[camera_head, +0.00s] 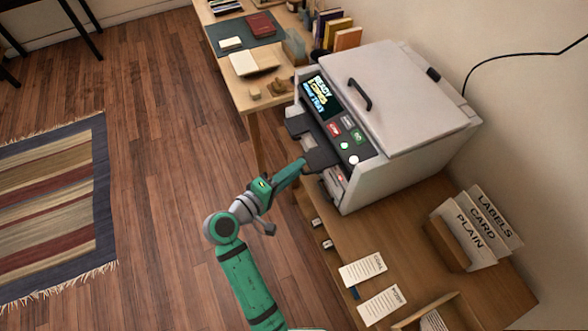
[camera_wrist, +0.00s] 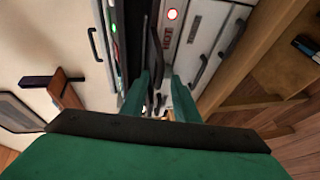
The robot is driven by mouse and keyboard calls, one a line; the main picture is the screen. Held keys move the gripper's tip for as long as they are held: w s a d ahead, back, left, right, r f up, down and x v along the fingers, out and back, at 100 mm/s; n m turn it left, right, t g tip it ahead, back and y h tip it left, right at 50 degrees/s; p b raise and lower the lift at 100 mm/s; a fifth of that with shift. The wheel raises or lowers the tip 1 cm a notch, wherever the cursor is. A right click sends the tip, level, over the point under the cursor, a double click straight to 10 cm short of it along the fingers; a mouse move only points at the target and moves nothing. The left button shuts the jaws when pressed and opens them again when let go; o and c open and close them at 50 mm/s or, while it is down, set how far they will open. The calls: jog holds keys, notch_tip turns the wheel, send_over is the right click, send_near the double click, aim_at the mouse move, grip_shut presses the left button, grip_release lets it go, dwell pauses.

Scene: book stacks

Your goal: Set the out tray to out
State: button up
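The copier (camera_head: 405,105) is a pale machine with a lid on the side table. Dark flat tray pieces stick out at its front: one (camera_head: 298,125) at the upper left and one (camera_head: 322,157) close to my gripper. I cannot tell for sure which of them is the out tray. My gripper (camera_head: 301,163) is at the copier's front, by the lower dark piece. In the wrist view its two green fingers (camera_wrist: 161,92) are apart, with a gap between them. A thin dark edge (camera_wrist: 152,45) runs toward the gap; I cannot tell whether the fingers touch it.
The control panel (camera_head: 340,118) has a lit screen and buttons. A front drawer handle (camera_wrist: 198,70) and a red light show near the fingers. Paper holders (camera_head: 472,228) and cards (camera_head: 362,270) lie on the table (camera_head: 400,225). Open floor (camera_head: 165,190) lies left.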

jog(key=v, duration=1)
jog(key=shift+s+a, duration=0.25)
jog(key=s+d+f+y, duration=0.2)
jog(key=s+f+y, duration=0.7)
jog(key=f, duration=0.6)
jog(key=s+d+r+m+t+y, duration=0.1)
jog(key=s+d+r+m+t, duration=0.3)
jog(key=s+r+m, duration=0.4)
jog(key=s+d+r, duration=0.1)
jog(key=s+r, duration=0.2)
jog(key=s, duration=0.3)
jog(key=shift+r+y, duration=0.2)
jog(key=shift+y, duration=0.2)
jog(key=shift+s, duration=0.1)
